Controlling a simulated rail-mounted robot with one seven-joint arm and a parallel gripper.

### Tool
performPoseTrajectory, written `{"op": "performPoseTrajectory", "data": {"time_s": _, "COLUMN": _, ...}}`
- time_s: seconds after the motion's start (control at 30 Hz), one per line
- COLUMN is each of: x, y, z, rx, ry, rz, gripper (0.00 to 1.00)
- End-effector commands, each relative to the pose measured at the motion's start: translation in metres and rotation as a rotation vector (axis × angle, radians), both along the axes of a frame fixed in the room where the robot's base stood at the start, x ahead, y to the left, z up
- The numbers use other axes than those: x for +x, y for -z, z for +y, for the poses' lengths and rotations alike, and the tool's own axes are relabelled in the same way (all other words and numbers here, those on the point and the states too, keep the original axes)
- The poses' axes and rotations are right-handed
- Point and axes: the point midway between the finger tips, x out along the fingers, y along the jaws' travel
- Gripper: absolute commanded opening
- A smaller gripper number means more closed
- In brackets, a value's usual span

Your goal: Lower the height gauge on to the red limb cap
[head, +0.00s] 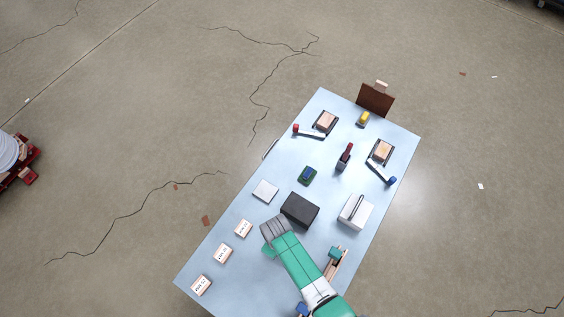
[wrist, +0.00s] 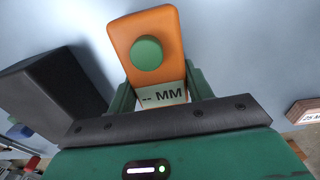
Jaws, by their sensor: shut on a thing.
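The height gauge (wrist: 141,38) is an orange body with a round green knob and a white "-- MM" label, seen in the wrist view. My gripper (wrist: 158,98) is shut on it, with a green finger on each side of the label end. In the head view, my gripper (head: 268,248) is over the table's near half beside the black box, and my arm hides the gauge. The red limb cap (head: 295,128) sits at the end of a dark bar near the table's far left edge, well apart from my gripper.
The black box (head: 300,210) stands close to my gripper. Several labelled wooden blocks (head: 223,253) line the left side of the pale blue table (head: 255,270). A blue cap (head: 392,181), a dark red-topped item (head: 345,155) and a white box (head: 356,213) stand farther right.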

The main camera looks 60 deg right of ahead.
Motion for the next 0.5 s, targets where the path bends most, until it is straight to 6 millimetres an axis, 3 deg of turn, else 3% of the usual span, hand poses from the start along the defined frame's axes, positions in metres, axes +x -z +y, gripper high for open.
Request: {"op": "performPoseTrajectory", "data": {"time_s": 0.5, "x": 0.0, "y": -0.017, "z": 0.0, "rx": 0.0, "ry": 0.0, "rz": -0.001, "gripper": 0.0}}
